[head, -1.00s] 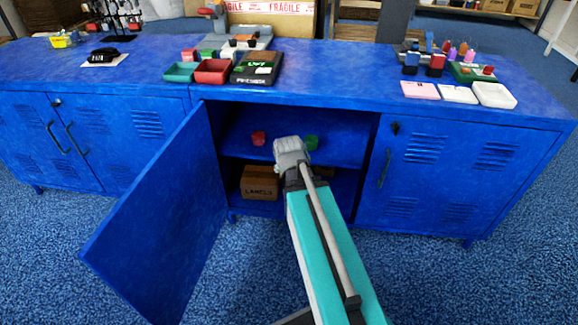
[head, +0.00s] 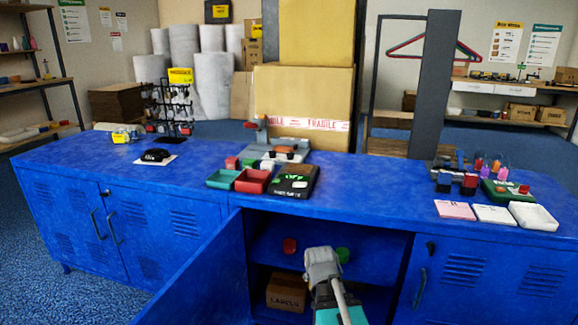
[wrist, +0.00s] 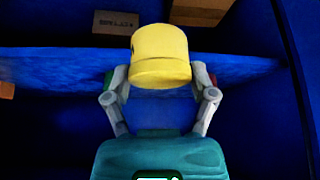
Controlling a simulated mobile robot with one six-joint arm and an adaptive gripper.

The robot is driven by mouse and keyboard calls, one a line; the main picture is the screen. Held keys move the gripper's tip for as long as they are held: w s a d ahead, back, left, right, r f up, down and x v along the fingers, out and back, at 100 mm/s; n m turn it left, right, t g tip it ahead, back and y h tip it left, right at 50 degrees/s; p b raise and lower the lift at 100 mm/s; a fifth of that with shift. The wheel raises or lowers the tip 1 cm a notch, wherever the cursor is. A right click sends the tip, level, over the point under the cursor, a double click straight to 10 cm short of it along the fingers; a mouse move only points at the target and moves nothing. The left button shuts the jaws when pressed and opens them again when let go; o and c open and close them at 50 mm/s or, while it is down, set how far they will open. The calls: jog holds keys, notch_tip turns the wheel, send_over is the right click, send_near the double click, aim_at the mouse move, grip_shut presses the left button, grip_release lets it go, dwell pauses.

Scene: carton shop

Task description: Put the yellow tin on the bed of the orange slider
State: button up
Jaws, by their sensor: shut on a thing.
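The yellow tin (wrist: 160,56) is between the two fingers of my gripper (wrist: 160,95) in the wrist view, which is shut on it. In the head view my gripper (head: 322,262) is at the open cabinet bay, in front of the shelf, and it hides the tin. On the counter above stands a grey device with a small orange part (head: 284,150) on its bed; it may be the orange slider, but it is too small to be sure.
The blue cabinet door (head: 205,285) stands open at left. A red thing (head: 289,246) and a green thing (head: 343,255) flank my gripper on the shelf. A carton (head: 286,292) sits below. Trays (head: 253,181) and a black scale (head: 294,181) crowd the counter's front edge.

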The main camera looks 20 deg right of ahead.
jog(key=shift+r+p, duration=2.75)
jog(key=shift+r, duration=0.45)
